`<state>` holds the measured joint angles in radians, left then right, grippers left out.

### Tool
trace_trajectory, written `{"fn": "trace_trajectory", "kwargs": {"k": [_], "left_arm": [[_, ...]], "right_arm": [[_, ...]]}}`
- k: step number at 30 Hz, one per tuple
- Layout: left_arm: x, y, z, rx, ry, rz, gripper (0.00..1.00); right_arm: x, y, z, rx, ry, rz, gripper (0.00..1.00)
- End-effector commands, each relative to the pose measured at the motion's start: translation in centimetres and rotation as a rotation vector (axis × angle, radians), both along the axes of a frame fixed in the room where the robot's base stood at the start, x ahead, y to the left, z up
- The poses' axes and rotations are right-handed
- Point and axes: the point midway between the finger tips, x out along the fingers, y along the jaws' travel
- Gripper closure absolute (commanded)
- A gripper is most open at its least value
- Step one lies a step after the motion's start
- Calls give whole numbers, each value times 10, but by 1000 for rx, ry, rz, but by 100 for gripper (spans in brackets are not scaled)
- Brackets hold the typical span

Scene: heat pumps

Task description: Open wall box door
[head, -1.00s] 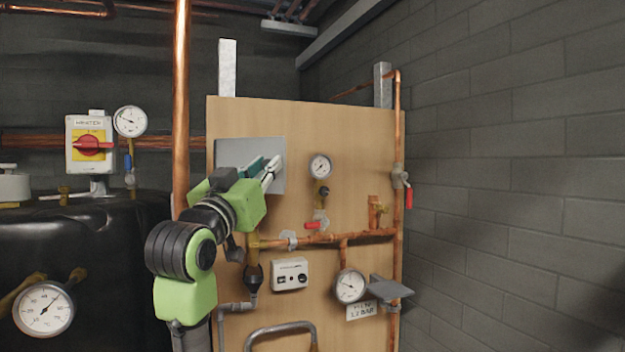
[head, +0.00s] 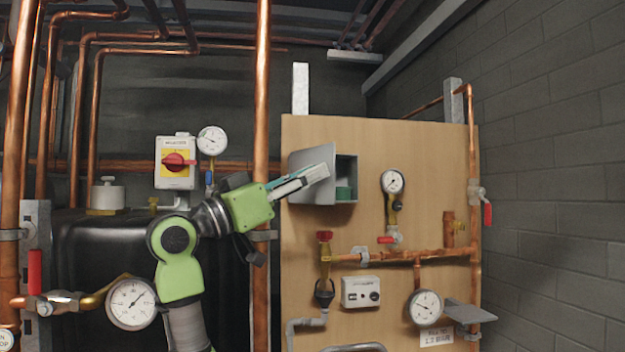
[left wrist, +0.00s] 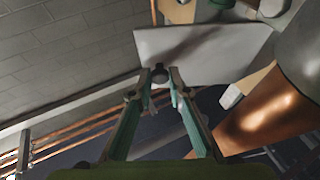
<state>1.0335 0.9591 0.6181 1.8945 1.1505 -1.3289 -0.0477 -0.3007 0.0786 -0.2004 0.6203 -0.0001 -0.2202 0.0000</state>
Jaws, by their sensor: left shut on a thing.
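The grey wall box (head: 347,172) is mounted on the upper left of the wooden board. Its door (head: 312,158) stands open, swung out to the left, so part of the dark inside shows. A green item (head: 344,193) is low inside the box. My left gripper (head: 318,173) is in front of the door. In the left wrist view my left gripper (left wrist: 160,82) is shut on a small dark knob (left wrist: 160,70) at the edge of the pale door panel (left wrist: 205,50). My right gripper is not in view.
A vertical copper pipe (head: 262,90) stands just left of the board (head: 425,150). A gauge (head: 393,181), valves and a copper pipe (head: 410,255) are right of and below the box. A red-knobbed switch (head: 175,163) is behind my left arm.

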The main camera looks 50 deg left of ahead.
Motion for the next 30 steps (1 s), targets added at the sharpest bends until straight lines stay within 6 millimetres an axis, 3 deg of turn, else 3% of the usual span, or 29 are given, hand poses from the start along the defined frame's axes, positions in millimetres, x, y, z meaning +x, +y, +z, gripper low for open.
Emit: {"fn": "trace_trajectory", "kwargs": {"k": [9,10,11,23,30], "left_arm": [[0,0,0,-1,0,1,100],[0,0,0,-1,0,1,75],[0,0,0,-1,0,1,68],[0,0,2,1,1,0,66],[-1,1,31,2,-1,5,66]], "right_arm": [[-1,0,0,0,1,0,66],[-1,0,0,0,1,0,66],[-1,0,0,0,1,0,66],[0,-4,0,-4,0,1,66],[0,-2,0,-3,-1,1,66]]}}
